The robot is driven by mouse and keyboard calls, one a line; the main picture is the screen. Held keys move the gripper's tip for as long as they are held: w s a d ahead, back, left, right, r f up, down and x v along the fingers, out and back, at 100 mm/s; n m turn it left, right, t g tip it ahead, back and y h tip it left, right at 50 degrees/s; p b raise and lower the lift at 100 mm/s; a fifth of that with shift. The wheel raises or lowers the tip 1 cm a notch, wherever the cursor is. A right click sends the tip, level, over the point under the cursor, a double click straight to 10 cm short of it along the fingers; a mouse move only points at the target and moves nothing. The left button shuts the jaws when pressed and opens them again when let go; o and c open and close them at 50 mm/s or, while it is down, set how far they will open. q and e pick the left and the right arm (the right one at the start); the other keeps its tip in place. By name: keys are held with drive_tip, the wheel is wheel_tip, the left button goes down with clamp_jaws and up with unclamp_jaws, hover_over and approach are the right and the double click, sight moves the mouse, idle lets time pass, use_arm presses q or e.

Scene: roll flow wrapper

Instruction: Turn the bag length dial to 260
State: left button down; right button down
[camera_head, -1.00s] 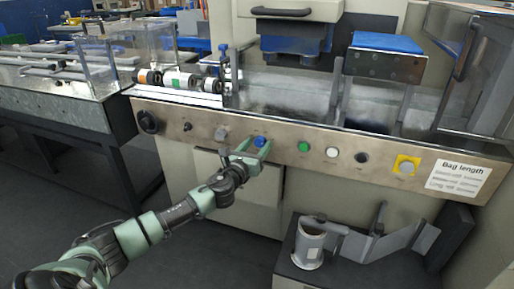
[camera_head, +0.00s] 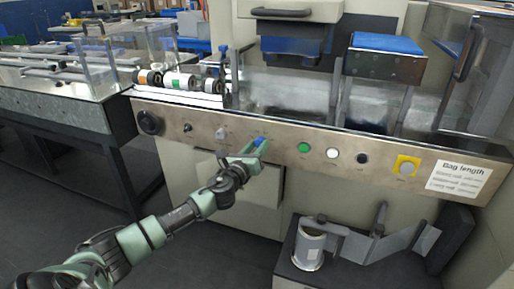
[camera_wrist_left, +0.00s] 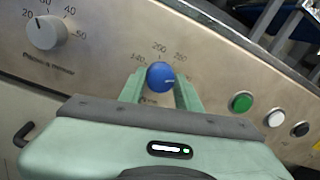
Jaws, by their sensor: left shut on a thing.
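The blue bag length dial (camera_wrist_left: 160,76) sits on the steel front panel (camera_head: 335,134). In the head view the gripper (camera_head: 253,149) covers most of the dial, whose blue top (camera_head: 260,141) shows. My right gripper is not in view.
A grey knob (camera_wrist_left: 46,32) with its own scale is left of the dial. Green (camera_head: 304,147), white (camera_head: 332,153) and black (camera_head: 362,158) buttons and a yellow-backed switch (camera_head: 406,166) are to the right. A "Bag length" notice (camera_head: 459,178) is at far right.

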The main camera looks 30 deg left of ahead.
use_arm(q)
drive_tip(key=shift+n+b, duration=0.3)
drive_tip(key=shift+n, duration=3.7)
drive_tip(key=c, duration=1)
unclamp_jaws()
drive_tip(key=s+d+p, duration=0.1)
drive_tip(key=s, duration=0.6)
drive_tip(key=shift+s+d+f, duration=0.25)
drive_tip(key=shift+s, duration=0.05)
